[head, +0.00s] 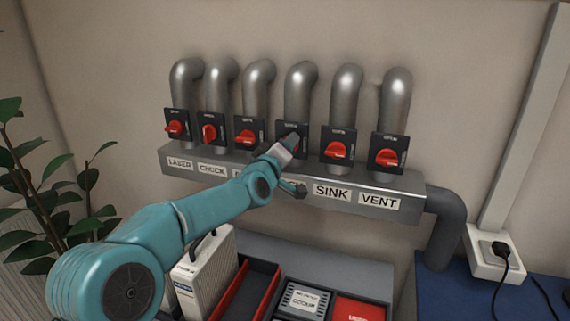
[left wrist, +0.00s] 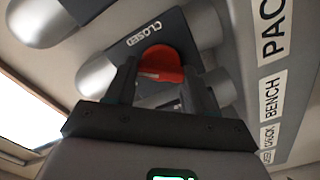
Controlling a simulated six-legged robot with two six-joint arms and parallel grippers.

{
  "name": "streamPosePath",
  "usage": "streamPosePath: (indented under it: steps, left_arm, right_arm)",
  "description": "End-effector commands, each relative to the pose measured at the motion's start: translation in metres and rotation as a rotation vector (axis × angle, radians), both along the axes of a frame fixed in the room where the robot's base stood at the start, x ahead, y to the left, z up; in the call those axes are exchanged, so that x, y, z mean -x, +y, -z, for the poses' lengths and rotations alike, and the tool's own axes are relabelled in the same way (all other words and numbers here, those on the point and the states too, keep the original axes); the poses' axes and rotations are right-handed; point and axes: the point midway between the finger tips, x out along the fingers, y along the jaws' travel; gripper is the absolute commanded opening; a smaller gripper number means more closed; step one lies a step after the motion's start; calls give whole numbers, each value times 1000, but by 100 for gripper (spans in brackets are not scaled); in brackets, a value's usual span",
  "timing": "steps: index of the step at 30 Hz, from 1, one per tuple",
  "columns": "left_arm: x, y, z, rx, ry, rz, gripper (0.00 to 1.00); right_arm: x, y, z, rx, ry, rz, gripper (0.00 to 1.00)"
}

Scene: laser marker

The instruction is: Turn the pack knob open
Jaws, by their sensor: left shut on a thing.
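The pack knob (left wrist: 162,62) is a red rotary handle on a dark plate (head: 284,130) on the fourth pipe from the left. In the head view it is mostly hidden behind my gripper. My left gripper (head: 290,148) is at this plate. In the left wrist view its two dark fingers stand on either side of the red knob, shut on it. The word CLOSED (left wrist: 144,33) shows on the plate beside the knob. A label reading PAC (left wrist: 272,35), cut off by the frame edge, is on the grey manifold. My right gripper is in neither view.
Similar red knobs sit on both sides, including those over SINK (head: 337,150) and VENT (head: 387,157). The grey manifold (head: 410,186) runs below them. A plant (head: 60,190) stands at left. A tray with red dividers (head: 258,290) lies below my arm.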

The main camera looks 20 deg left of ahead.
Motion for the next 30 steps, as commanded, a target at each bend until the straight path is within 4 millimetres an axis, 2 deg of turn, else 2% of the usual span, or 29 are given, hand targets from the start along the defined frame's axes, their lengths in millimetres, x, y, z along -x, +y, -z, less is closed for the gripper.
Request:
streamPosePath:
  steps: [1, 3, 12, 21, 30]
  left_arm:
    - [0, 1, 4, 45, -3, -1, 23]
    - [0, 1, 4, 112, -2, -2, 23]
    - [0, 1, 3, 385, 10, -1, 23]
    - [0, 2, 3, 589, 17, -1, 23]
    - [0, 3, 2, 690, 21, -3, 23]
  right_arm:
    - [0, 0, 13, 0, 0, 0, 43]
    - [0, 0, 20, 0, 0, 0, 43]
    - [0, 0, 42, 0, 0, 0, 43]
    - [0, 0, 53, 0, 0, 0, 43]
    - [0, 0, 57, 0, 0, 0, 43]
